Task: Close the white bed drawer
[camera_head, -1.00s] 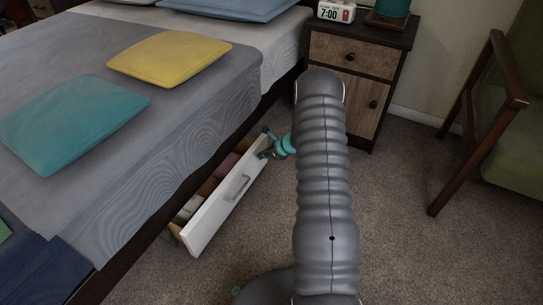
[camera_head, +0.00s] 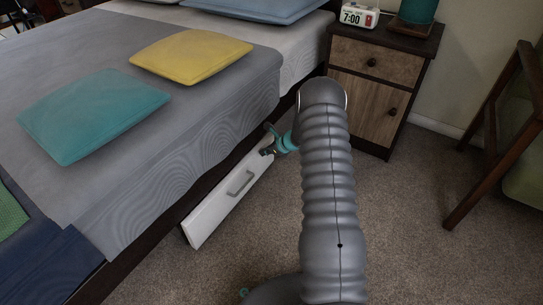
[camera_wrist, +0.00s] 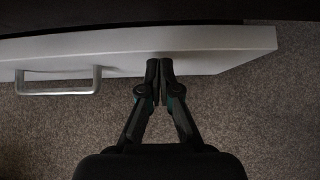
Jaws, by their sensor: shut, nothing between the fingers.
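The white bed drawer (camera_head: 218,208) is set in the dark bed frame, low at the bed's side. Its white front with a grey handle (camera_head: 240,182) shows in the head view, and its inside is not visible. In the wrist view the drawer front (camera_wrist: 110,50) runs across the top, close to the dark bed edge, with the handle (camera_wrist: 58,82) at left. My gripper (camera_head: 268,151) is at the far end of the drawer front. In the wrist view my gripper (camera_wrist: 160,68) is shut and empty, its fingertips at the front's face, right of the handle.
The bed (camera_head: 190,120) carries a teal pillow (camera_head: 92,112) and a yellow pillow (camera_head: 190,55). A wooden nightstand (camera_head: 378,75) stands beyond my arm, and a chair (camera_head: 500,140) is at the right. Carpet (camera_head: 410,240) is free between them.

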